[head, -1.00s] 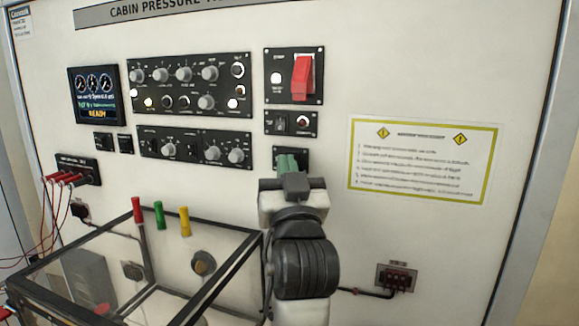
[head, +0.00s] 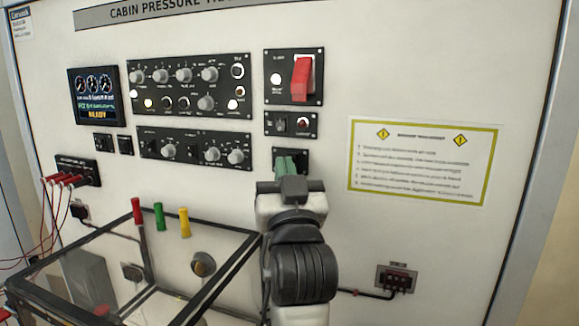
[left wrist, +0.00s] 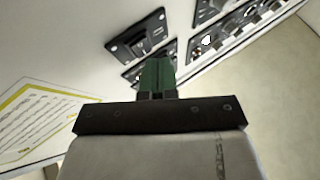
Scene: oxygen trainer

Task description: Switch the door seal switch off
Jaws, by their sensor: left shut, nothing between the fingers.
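A small black switch panel (head: 304,156) sits on the white wall panel below the red-guarded switch, and my left gripper (head: 288,163) is right in front of it. The green fingers are shut with nothing between them and cover most of that small panel, so its label and lever are hidden. I cannot tell whether the fingertips touch it. In the left wrist view, the shut fingers (left wrist: 157,75) overlap a dark panel (left wrist: 134,73), and another dark panel with a switch (left wrist: 140,36) shows above. My right gripper is not in view.
A red-guarded switch (head: 302,79) and a small two-control panel (head: 291,124) are above. Knob panels (head: 190,85) are at left. A glass-topped case (head: 130,245) with coloured handles stands at lower left. A yellow-bordered sign (head: 422,160) is at right.

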